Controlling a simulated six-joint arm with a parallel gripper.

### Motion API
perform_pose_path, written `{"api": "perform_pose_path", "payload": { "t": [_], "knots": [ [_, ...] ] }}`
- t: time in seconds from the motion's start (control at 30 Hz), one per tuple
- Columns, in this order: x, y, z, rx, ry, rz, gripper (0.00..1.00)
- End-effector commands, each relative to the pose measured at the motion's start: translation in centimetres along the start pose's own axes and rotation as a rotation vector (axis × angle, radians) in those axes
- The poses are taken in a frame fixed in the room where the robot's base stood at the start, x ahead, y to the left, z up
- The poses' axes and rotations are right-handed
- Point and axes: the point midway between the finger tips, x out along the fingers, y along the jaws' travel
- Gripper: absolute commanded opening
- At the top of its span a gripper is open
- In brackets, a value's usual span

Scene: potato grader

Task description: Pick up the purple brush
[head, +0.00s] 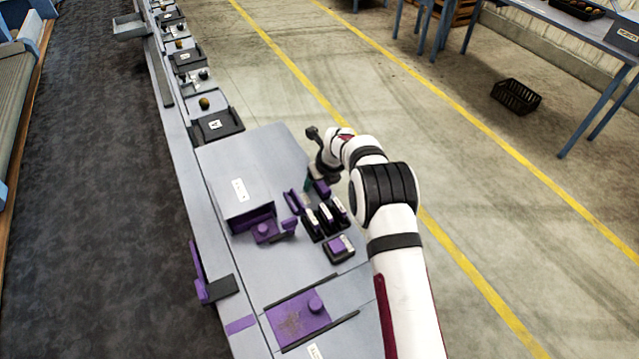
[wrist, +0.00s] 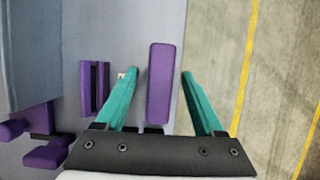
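A long purple bar, which I take to be the purple brush (wrist: 160,88), lies between the fingers of my gripper (wrist: 160,74) in the wrist view. My gripper is open, with teal fingers spread to either side of the bar and gaps visible on both sides. How high the fingers are above it is hard to tell. In the head view, a small purple piece, likely the same brush (head: 321,188), shows beside my gripper (head: 309,184) near the right edge of the grey bench. My wrist hides part of it there. Its bristles are not visible.
A slotted purple piece (wrist: 95,88) stands just left of my left finger. Several black holders (head: 325,221) stand close by on the bench (head: 290,258). A grey box (head: 232,180) stands to the left. The bench edge and concrete floor (wrist: 215,50) lie to the right.

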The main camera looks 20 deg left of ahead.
Motion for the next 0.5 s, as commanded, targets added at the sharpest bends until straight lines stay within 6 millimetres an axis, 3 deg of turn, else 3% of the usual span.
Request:
{"api": "perform_pose_path", "payload": {
  "t": [0.03,0.37,0.5],
  "knots": [
    [0.0,0.0,0.0,0.0,0.0,0.0,0.63],
    [0.0,0.0,-0.01,0.0,0.0,0.0,0.03],
    [0.0,0.0,-0.01,0.0,0.0,0.0,0.0]
  ]
}}
